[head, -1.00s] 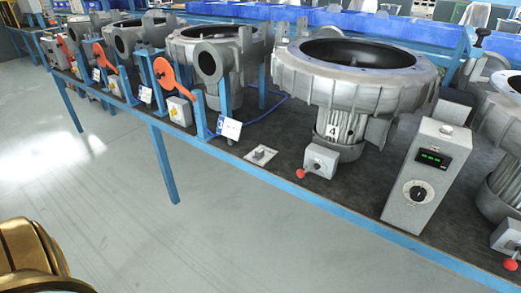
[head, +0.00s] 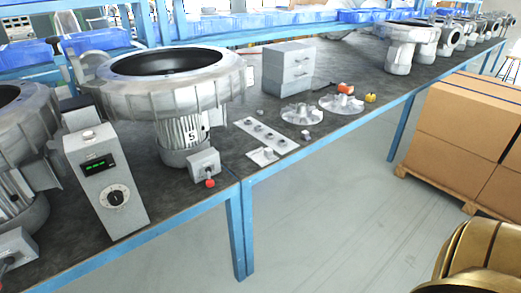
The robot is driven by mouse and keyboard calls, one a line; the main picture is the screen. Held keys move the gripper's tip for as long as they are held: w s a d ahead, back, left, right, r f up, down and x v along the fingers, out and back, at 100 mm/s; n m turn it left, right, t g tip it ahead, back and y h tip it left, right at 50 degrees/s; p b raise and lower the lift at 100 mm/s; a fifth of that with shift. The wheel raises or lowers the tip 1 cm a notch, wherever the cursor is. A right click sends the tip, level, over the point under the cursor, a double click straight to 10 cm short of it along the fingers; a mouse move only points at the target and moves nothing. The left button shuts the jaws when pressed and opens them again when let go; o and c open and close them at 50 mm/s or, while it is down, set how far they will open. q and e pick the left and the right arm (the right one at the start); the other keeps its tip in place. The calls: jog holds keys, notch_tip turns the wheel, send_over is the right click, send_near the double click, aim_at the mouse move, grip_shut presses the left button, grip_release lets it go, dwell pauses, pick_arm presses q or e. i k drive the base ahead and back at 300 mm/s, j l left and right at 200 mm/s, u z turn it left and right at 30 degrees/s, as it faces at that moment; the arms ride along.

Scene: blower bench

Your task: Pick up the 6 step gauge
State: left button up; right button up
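I cannot pick out a step gauge for certain. On the dark bench top lie a pale flat strip with several small dark round parts (head: 266,134) and a small pale plate with a little block on it (head: 262,155). They lie right of the large grey blower marked 5 (head: 165,85). Two finned grey wheels, one nearer (head: 300,113) and one farther (head: 341,104), lie beyond them, with a small grey block (head: 306,134) near the front edge. Neither of my grippers is in view.
A grey drawer cabinet (head: 289,68) stands behind the strip. A control box with a green display (head: 106,180) is left of the blower. An orange (head: 345,88) and a yellow item (head: 370,98) lie farther along. Cardboard boxes (head: 470,120) stand on a pallet at right. The floor before the bench is clear.

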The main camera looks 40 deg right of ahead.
aim_at(268, 152)
jog(key=i+l+z, duration=0.1)
jog(key=l+z, duration=0.15)
jog(key=z, duration=0.15)
jog(key=i+l+z, duration=0.1)
jog(key=z, duration=0.25)
jog(key=i+l+z, duration=0.15)
jog(key=z, duration=0.25)
jog(key=i+l+z, duration=0.2)
jog(key=z, duration=0.15)
